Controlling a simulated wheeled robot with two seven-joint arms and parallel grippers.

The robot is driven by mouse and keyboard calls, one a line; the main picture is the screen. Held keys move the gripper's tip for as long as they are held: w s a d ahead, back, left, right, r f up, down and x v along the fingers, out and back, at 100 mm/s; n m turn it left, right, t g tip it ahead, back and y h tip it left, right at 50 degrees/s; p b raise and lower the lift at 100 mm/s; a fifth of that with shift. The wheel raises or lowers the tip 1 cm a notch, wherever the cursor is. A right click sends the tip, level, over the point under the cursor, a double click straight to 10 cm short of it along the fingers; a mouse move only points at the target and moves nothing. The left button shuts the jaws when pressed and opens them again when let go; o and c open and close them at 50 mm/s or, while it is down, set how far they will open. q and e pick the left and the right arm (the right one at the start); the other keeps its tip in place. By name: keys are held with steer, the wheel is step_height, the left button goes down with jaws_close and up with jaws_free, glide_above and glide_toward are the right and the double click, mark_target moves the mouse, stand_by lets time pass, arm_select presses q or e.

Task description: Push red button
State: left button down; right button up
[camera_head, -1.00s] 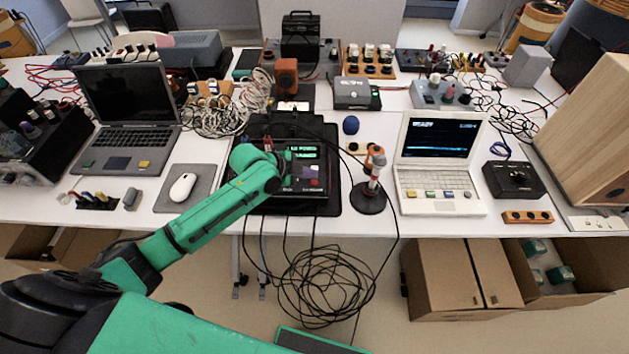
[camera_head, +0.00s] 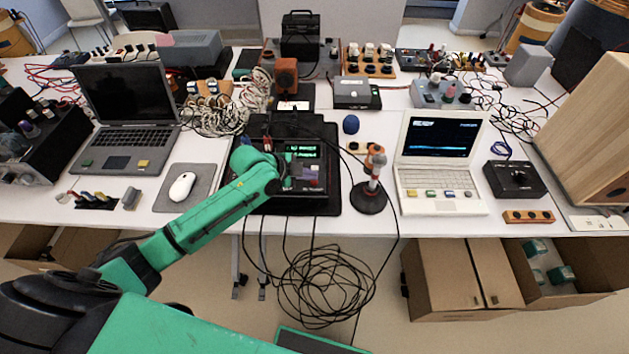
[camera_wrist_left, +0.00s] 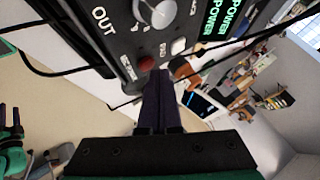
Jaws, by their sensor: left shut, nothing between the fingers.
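The red button (camera_wrist_left: 146,62) is a small round knob on the dark panel of a black device, seen in the left wrist view. The device (camera_head: 318,198) lies on a black mat in the middle of the table. My left gripper (camera_wrist_left: 158,74) is shut and empty, its dark fingers together. Its tips are very close to the red button, just beside it in the picture; I cannot tell whether they touch. In the head view the left gripper (camera_head: 286,172) is over the device, partly hidden by my wrist. My right gripper is not in view.
A microphone on a stand (camera_head: 368,196) is right of the device, with a white laptop (camera_head: 440,150) beyond it. A mouse (camera_head: 182,187) and a grey laptop (camera_head: 125,140) are to the left. Cables lie around the device and hang off the front edge.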

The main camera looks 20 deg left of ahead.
arm_select(q)
steer(key=shift+f+b, duration=0.3)
steer(key=shift+f, duration=0.2)
stand_by(0.5)
steer(key=shift+r, duration=0.1)
steer(key=shift+r+p, duration=0.9)
steer(key=shift+p, duration=0.05)
step_height(320, 180, up, 6)
steer(key=p, duration=0.5)
steer(key=shift+p, duration=0.35)
